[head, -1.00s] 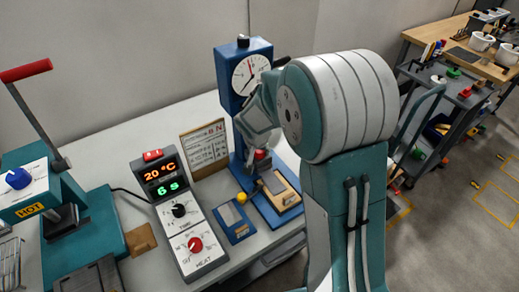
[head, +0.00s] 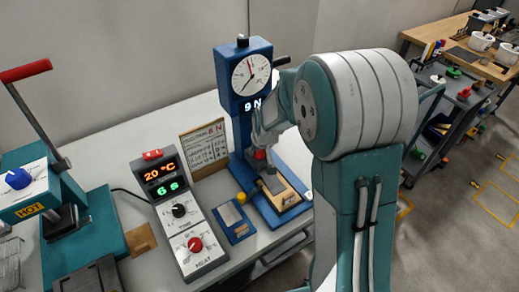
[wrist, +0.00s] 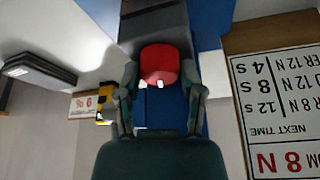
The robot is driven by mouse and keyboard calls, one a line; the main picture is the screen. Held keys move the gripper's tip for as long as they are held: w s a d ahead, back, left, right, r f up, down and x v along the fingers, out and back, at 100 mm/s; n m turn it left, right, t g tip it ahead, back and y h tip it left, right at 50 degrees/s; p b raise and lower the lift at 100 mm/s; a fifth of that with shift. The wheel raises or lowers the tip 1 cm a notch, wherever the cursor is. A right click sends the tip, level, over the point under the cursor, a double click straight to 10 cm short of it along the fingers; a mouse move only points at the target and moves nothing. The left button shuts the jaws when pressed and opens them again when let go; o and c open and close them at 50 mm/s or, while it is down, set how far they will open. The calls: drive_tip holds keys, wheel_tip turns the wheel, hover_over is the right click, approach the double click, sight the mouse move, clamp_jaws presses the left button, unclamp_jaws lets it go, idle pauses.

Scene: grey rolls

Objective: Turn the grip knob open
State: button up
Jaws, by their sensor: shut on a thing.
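The grip knob, a red rounded knob (head: 260,154), sits low on the front of the blue stand (head: 241,103). In the wrist view the red knob (wrist: 160,62) lies between the two fingers of my gripper (wrist: 160,78). My gripper is shut on it, one finger on each side. In the head view my gripper (head: 262,140) comes down from the right onto the knob, partly hidden by my arm. The knob's turn angle cannot be told.
A grey control box (head: 180,215) reading 20 °C stands left of the stand, beside a printed sign (head: 205,148) and a small blue block with a yellow ball (head: 236,222). A teal press (head: 95,235) with a red-handled lever stands far left.

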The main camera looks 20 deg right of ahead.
drive_tip(key=n+y, duration=0.1)
drive_tip(key=n, duration=0.2)
drive_tip(key=n+g+y, duration=0.1)
drive_tip(key=n, duration=0.2)
drive_tip(key=shift+d+f, duration=0.1)
drive_tip(key=n+y, duration=0.1)
drive_tip(key=n, duration=0.2)
drive_tip(key=n+g, duration=0.1)
drive_tip(key=n, duration=0.1)
drive_tip(key=shift+n+g+y, duration=0.3)
drive_tip(key=shift+n+y, duration=0.1)
idle(0.4)
drive_tip(key=o, duration=1.2)
drive_tip(key=shift+c, duration=0.2)
drive_tip(key=shift+w, duration=0.1)
drive_tip(key=shift+r, duration=0.2)
drive_tip(key=v, duration=1.1)
drive_tip(key=shift+d+r, duration=0.2)
drive_tip(key=shift+r, duration=0.05)
